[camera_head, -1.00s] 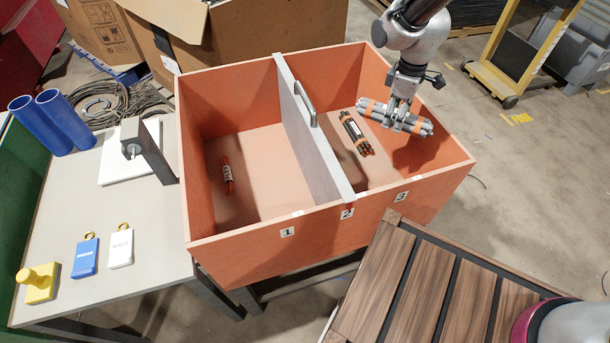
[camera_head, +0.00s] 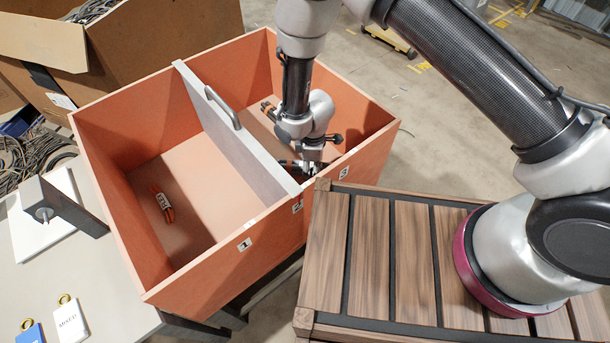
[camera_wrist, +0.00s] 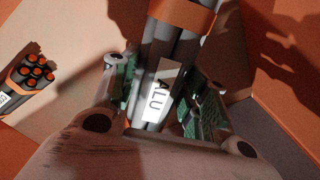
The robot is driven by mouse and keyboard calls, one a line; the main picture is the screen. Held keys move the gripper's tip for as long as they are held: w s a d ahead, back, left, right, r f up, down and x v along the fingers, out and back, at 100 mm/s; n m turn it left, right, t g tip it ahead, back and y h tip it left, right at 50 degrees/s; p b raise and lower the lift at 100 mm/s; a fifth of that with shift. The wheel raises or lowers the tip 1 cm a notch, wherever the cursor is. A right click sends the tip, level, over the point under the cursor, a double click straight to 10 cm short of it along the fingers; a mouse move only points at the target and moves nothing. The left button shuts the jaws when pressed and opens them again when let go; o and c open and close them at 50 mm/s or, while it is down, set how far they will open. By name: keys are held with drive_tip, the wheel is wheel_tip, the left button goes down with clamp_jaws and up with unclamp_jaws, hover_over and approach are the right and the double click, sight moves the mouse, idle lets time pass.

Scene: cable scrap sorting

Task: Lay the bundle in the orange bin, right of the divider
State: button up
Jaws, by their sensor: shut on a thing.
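The orange bin (camera_head: 215,265) has a grey divider (camera_head: 215,130) with a metal handle. My gripper (camera_head: 312,163) is low inside the compartment right of the divider. In the wrist view, its green-padded fingers (camera_wrist: 160,100) are shut on a bundle of grey rods (camera_wrist: 183,45) with an orange band and a label reading ALU. In the head view, only a dark and orange part of this bundle (camera_head: 288,163) shows beside the gripper. I cannot tell whether it touches the floor.
A small labelled bundle (camera_head: 163,205) lies in the left compartment. The bin's front wall is close to my gripper.

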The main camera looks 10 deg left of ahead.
sight(312, 165)
drive_tip(key=shift+f, duration=2.8)
drive_tip(key=shift+f, duration=0.15)
drive_tip(key=o, duration=1.5)
drive_tip(key=shift+c, duration=0.2)
wheel_tip(312, 165, up, 12)
drive_tip(key=shift+r, duration=0.2)
